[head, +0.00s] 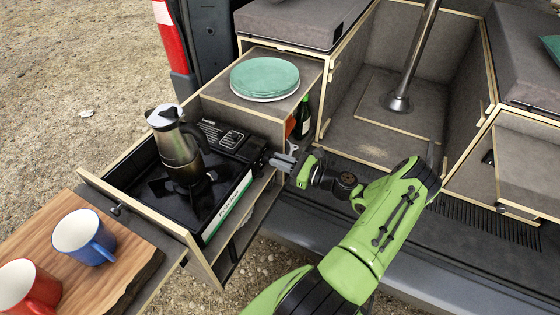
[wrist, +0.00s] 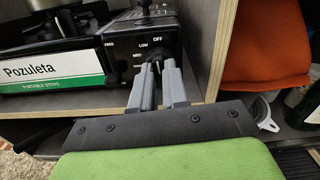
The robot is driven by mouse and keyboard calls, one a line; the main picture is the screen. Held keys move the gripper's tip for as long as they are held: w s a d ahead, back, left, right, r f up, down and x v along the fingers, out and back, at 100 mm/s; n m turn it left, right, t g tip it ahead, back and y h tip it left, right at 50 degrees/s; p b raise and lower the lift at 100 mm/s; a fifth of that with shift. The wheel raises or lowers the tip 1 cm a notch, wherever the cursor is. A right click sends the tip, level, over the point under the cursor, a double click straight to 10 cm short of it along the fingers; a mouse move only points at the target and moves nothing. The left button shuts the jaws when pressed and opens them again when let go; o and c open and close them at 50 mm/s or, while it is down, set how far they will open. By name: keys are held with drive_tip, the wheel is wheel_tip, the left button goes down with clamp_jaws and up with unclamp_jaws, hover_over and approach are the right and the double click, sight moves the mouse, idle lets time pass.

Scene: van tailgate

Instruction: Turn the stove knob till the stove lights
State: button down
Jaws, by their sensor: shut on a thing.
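The portable stove (head: 228,207) sits in the pulled-out wooden drawer, with a moka pot (head: 178,150) standing on its burner. In the wrist view, the stove's front (wrist: 55,72) carries a white and green "Pozuleta" label. Its black control panel (wrist: 118,48) is marked OFF, LOW and MED. My gripper (head: 274,160) reaches the panel end of the stove from the right. In the wrist view, my gripper (wrist: 158,82) has its grey fingers shut on the stove knob (wrist: 157,63), which they mostly hide. The knob's pointer is not readable. No flame shows; the pot covers much of the burner.
A wooden board (head: 120,268) with a blue mug (head: 85,237) and a red mug (head: 28,290) is at the lower left. Green plates (head: 264,77) lie on the cabinet top behind the stove. A dark bottle (head: 303,118) stands in the cubby beside it.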

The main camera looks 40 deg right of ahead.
drive_tip(key=shift+a+f+n+b, duration=0.15)
drive_tip(key=shift+n+b, duration=2.5)
drive_tip(key=shift+n, duration=3.1)
drive_tip(key=shift+d+f+n+b, duration=0.15)
drive_tip(key=shift+n+b, duration=2.45)
drive_tip(key=shift+n, duration=3.15)
drive_tip(key=shift+a, duration=0.1)
drive_tip(key=c, duration=1.1)
unclamp_jaws()
drive_tip(key=shift+c, duration=0.2)
drive_tip(key=p+v, duration=0.3)
drive_tip(key=v, duration=1.3)
drive_tip(key=shift+a, duration=0.1)
